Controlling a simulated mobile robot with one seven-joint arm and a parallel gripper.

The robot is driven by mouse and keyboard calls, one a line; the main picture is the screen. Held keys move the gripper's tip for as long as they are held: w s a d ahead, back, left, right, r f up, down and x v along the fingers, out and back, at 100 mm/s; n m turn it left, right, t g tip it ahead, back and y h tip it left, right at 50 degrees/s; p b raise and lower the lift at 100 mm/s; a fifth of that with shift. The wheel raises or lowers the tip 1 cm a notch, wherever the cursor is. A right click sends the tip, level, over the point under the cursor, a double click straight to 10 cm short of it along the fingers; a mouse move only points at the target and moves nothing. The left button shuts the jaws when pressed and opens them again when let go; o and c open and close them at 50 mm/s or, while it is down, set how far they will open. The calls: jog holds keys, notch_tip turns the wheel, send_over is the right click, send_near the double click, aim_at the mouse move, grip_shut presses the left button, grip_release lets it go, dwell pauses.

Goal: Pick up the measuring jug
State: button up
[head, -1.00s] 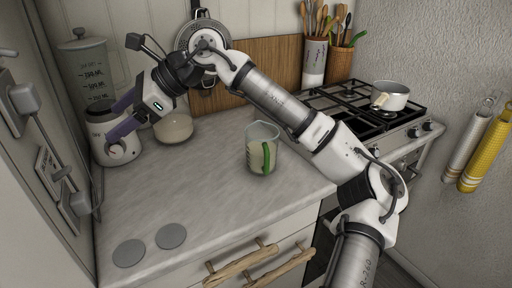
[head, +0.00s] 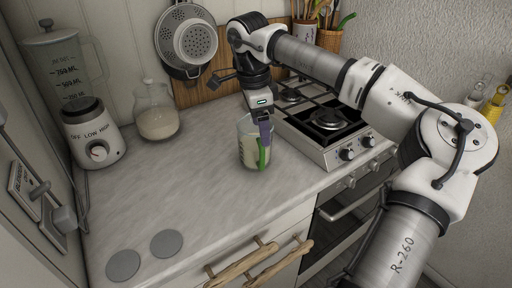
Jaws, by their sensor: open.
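The measuring jug (head: 248,146) stands upright on the grey counter (head: 190,190), clear-walled with a green handle (head: 263,158) on its right side. My gripper (head: 264,130) points down at the jug's right side, over the rim and handle. One purple finger shows in front of the jug by the handle. The other finger is hidden, and I cannot tell whether the gripper touches the jug.
A blender (head: 88,120) and a glass jar of pale powder (head: 157,115) stand at the back left. The stove (head: 335,130) is close on the right. Two grey discs (head: 167,243) lie near the counter's front edge. The counter left of the jug is clear.

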aim_at(260, 144)
jog(key=shift+w+f+p, duration=0.1)
jog(key=shift+f+p, duration=0.85)
jog(key=shift+f, duration=2.2)
jog(key=shift+r, duration=0.1)
jog(key=c, duration=1.5)
